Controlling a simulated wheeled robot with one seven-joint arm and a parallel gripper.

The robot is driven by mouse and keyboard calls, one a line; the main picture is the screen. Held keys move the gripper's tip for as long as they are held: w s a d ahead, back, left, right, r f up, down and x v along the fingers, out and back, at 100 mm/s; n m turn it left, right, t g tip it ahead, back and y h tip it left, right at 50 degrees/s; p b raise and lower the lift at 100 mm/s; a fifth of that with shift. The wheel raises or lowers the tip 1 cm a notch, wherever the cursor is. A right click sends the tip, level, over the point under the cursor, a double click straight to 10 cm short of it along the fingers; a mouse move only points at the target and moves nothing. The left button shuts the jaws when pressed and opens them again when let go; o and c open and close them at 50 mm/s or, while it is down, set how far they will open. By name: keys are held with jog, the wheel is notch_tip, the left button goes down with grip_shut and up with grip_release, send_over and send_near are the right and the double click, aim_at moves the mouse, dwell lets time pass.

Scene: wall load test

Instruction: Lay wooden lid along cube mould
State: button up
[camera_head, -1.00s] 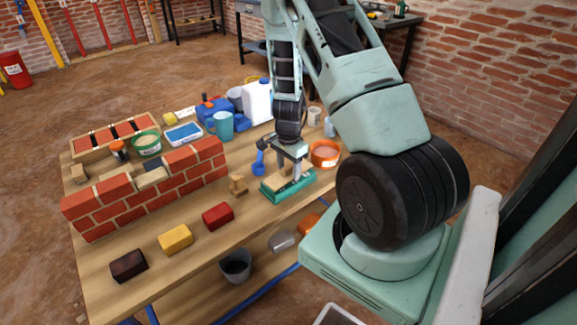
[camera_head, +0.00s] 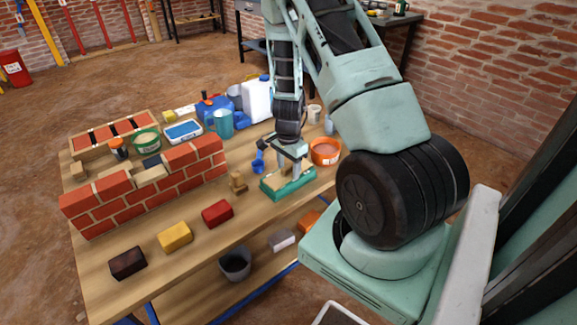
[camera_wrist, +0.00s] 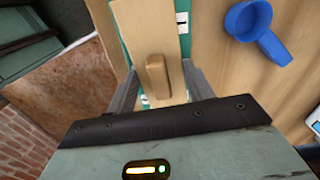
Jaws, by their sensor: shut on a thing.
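The green cube mould (camera_head: 287,194) lies on the bench near its front right edge. It also shows in the wrist view as green strips (camera_wrist: 184,30) beside the lid. The wooden lid (camera_wrist: 140,22), a flat board with a raised wooden handle block (camera_wrist: 157,76), is over the mould. My gripper (camera_wrist: 160,88) is shut on the lid, with one finger at each side of it. In the head view my gripper (camera_head: 292,170) points down over the mould. I cannot tell whether the lid touches the mould; the contact is hidden.
A blue scoop (camera_wrist: 257,32) lies close by, and a small wooden piece (camera_head: 238,182) stands left of the mould. An orange tub (camera_head: 325,153) is to its right. A brick wall (camera_head: 150,185) and coloured blocks (camera_head: 175,237) occupy the left side.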

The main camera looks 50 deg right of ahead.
jog(key=o, duration=1.1)
jog(key=shift+c, duration=0.2)
notch_tip(320, 180, up, 17)
jog(key=p, duration=0.3)
jog(key=shift+r, duration=0.15)
jog(key=a+r+n+y+p, duration=0.15)
jog(key=a+r+n, duration=0.4)
jog(key=a, duration=0.65)
jog(key=a+r+n+p, duration=0.2)
jog(key=a+r+n, duration=0.3)
jog(key=a, duration=0.7)
jog(key=s+a+r+n+p, duration=0.2)
jog(key=s+a+r+n, duration=0.1)
jog(key=s+a+n, duration=0.5)
jog(key=s+a+r+n+p, duration=0.2)
jog(key=s+a+r+n, duration=0.2)
jog(key=s+a+n, duration=0.4)
jog(key=shift+s+a+r+n+h, duration=0.2)
jog(key=shift+s+a+n+h, duration=0.1)
jog(key=shift+s+n+h, duration=0.2)
